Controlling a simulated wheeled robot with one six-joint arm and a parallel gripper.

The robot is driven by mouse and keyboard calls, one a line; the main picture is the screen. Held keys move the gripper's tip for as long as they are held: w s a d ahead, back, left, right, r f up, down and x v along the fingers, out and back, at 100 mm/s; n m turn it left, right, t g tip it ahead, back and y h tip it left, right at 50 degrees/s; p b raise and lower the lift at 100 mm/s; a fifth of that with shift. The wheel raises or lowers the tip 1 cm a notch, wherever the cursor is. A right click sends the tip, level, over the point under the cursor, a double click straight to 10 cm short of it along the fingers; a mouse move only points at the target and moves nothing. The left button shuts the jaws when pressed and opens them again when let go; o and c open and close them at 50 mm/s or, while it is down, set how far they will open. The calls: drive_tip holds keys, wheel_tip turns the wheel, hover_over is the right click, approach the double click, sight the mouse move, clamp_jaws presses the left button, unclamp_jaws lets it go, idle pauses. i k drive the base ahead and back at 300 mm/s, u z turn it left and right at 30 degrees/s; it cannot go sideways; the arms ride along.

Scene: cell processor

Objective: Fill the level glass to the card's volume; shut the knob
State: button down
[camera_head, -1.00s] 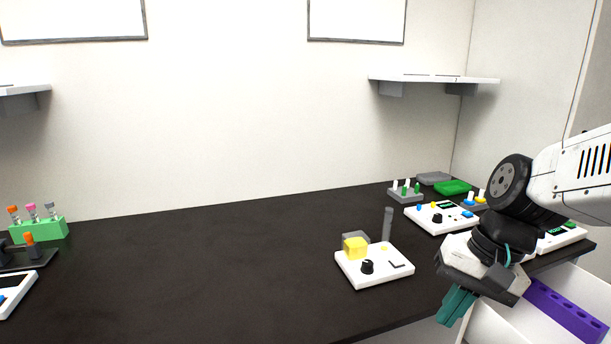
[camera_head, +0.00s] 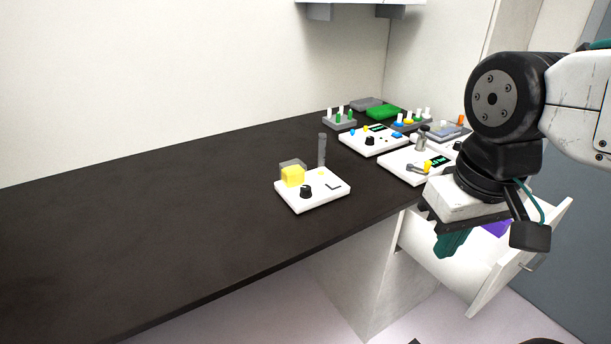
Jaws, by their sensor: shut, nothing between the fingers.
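A white unit (camera_head: 327,196) sits on the dark bench near its front edge. It carries a clear box with yellow contents (camera_head: 292,176), a black knob (camera_head: 306,192) and a grey upright tube, probably the level glass (camera_head: 322,150). A small dark L-shaped mark shows on its top. The liquid level in the tube and the knob's setting are too small to read. I cannot make out a card with a volume. My gripper (camera_head: 451,245) is shut and empty, its teal fingers pointing down, right of the unit and in front of the bench edge.
Two more white devices, one with a knob (camera_head: 370,141) and one with a green display (camera_head: 434,163), stand behind to the right. Racks with caps and a green block (camera_head: 383,111) lie farther back. An open drawer (camera_head: 440,258) juts out below my gripper. The bench's left is clear.

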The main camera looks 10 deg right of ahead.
sight(306, 193)
drive_tip(key=z, duration=0.05)
drive_tip(key=k, duration=0.4)
drive_tip(key=z, duration=1.15)
drive_tip(key=i, duration=0.8)
drive_tip(key=u, duration=1.7)
